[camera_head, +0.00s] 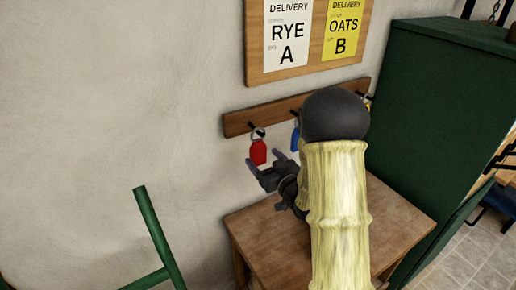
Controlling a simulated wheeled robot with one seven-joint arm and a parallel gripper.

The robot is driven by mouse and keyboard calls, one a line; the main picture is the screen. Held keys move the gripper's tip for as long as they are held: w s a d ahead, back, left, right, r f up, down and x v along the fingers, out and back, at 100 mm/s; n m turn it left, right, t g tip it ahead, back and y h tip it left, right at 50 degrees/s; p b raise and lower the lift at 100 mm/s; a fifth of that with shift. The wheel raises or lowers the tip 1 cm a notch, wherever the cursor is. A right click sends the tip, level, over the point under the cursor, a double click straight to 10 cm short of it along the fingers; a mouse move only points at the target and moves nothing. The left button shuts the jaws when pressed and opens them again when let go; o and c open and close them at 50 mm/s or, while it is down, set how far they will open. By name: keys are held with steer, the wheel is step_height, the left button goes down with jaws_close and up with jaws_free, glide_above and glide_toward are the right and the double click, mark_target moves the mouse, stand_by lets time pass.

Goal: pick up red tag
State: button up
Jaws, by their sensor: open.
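The red tag (258,152) hangs by a ring from the left peg of a wooden peg rail (240,122) on the wall. My gripper (264,160) is open, with its fingers pointing up and left toward the wall. One fingertip shows left of and below the tag, the other to its right. I cannot tell from this view whether the tag lies between the fingers or behind them. My arm hides part of the rail.
A blue tag (295,138) hangs just right of the red one, partly hidden by my arm. A yellow tag (367,103) hangs farther right. A small wooden table (255,232) stands below. A green cabinet (440,110) is at right, a green metal frame (158,235) at lower left.

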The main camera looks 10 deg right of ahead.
mark_target(260, 152)
steer(key=shift+x, duration=0.8)
steer(key=shift+w+a+r+p, duration=0.1)
steer(key=shift+w+r+p, duration=0.1)
steer(key=shift+w+p, duration=0.25)
steer(key=p+x, duration=0.1)
steer(key=x, duration=0.3)
steer(key=shift+w, duration=0.15)
steer(key=shift+r, duration=0.1)
steer(key=c, duration=1)
steer(key=shift+c, duration=0.2)
